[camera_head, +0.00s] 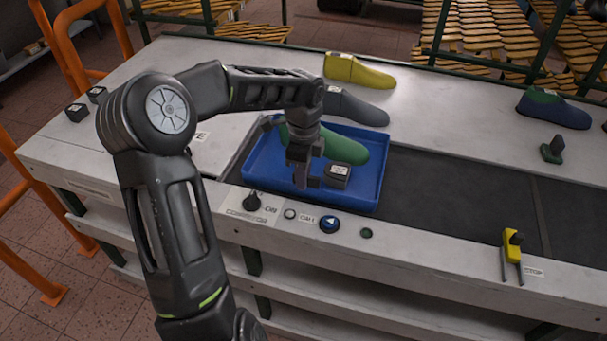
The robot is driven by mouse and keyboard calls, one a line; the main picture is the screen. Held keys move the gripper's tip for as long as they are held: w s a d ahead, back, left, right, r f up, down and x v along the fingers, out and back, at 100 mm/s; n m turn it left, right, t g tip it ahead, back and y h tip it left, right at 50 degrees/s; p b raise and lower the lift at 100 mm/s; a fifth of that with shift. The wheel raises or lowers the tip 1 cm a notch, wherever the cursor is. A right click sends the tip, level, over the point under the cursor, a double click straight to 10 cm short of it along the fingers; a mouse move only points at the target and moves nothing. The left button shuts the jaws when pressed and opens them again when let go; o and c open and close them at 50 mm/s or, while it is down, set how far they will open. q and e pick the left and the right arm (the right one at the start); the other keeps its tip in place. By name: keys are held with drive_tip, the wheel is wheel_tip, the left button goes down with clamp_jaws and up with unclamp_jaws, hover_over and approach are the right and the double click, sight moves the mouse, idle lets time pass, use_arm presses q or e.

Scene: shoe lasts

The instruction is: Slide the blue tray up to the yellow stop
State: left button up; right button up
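The blue tray (355,196) lies on the left end of the dark belt. It holds a green shoe last (346,149) and a small dark block with a white label (338,178). My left gripper (307,183) points down over the tray, left of the dark block. My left arm hides part of the tray and the last. Whether the fingers are open or touch anything is unclear. The yellow stop (512,243) sits on the front rail at the right, beside a STOP label and well apart from the tray. My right gripper is out of view.
The belt (450,195) between tray and stop is clear. A knob (252,201) and a blue button (329,224) are on the front rail. A yellow last (358,71), a grey last (357,108) and a green-blue last (556,110) stand behind the belt.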

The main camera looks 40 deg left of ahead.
use_arm(q)
clamp_jaws()
idle(1.1)
